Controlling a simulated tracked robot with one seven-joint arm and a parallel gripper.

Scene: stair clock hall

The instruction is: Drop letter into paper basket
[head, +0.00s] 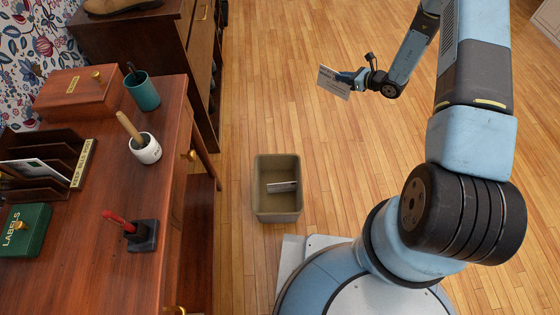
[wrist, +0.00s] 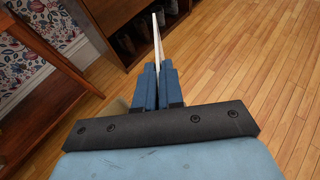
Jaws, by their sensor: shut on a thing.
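My gripper (head: 358,78) is shut on a white letter (head: 334,83) with small print on it, held up over the open floor at the upper middle of the head view. In the wrist view the letter (wrist: 158,45) stands edge-on between the two blue fingers (wrist: 158,88). The paper basket (head: 264,212), an open olive-beige bin, stands on the floor below and left of my gripper, beside the desk. A small white and grey item (head: 282,187) lies inside it. The letter is apart from the basket. In the wrist view the basket is mostly hidden behind my gripper.
The wooden desk (head: 90,225) at left holds a letter rack (head: 50,160), a teal cup (head: 142,92), a white pot (head: 146,149), a green box (head: 24,231) and a red-handled stamp (head: 138,234). A dark cabinet (head: 203,60) stands behind it.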

